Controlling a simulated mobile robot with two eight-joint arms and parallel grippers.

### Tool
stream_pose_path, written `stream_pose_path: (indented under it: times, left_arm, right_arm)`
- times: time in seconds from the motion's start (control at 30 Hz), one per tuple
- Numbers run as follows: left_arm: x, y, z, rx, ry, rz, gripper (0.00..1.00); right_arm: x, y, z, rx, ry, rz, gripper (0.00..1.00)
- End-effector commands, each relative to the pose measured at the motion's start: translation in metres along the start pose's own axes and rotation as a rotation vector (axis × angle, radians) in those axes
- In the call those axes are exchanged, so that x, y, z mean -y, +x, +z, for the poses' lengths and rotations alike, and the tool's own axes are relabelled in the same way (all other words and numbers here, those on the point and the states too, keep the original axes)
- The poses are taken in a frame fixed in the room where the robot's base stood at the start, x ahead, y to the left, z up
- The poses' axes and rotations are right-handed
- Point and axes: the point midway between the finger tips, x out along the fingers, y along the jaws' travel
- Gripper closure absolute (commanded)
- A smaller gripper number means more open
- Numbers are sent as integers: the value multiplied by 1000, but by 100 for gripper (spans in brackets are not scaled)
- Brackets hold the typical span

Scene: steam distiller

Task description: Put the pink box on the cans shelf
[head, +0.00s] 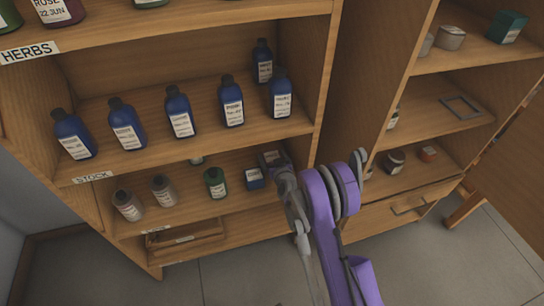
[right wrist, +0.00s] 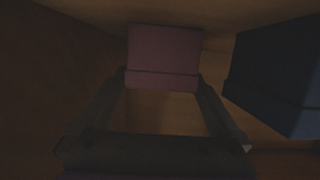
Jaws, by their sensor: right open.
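The pink box (right wrist: 165,50) is straight ahead in the right wrist view, in a dim compartment. My right gripper (right wrist: 163,82) is open, with its fingertips at the left and right sides of the box's near end; I cannot tell if they touch it. In the head view my right gripper (head: 272,162) reaches into the lower shelf of the left cabinet, and the pink box cannot be made out there. No label for a cans shelf is readable. Grey tins (head: 450,38) stand on the upper shelf of the right cabinet. My left gripper is out of view.
A green bottle (head: 215,183) and grey bottles stand farther left. Several blue bottles (head: 180,112) fill the shelf above.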

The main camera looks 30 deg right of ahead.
Motion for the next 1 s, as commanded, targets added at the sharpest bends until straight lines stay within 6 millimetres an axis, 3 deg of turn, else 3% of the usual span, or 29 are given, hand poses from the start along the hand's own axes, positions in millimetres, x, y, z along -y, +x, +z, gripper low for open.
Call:
stream_pose_path:
  times: [0.4, 0.7, 0.87, 1.0]
  left_arm:
    - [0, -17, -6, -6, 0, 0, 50]
    - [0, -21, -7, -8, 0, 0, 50]
    - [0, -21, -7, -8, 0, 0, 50]
    - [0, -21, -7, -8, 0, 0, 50]
  right_arm:
    - [0, -85, -2, 0, 1, 0, 0]
    - [2, -116, -3, 6, -1, -5, 0]
    - [26, -130, -21, 70, -7, -58, 0]
    - [60, -161, -44, 185, -22, -131, 0]
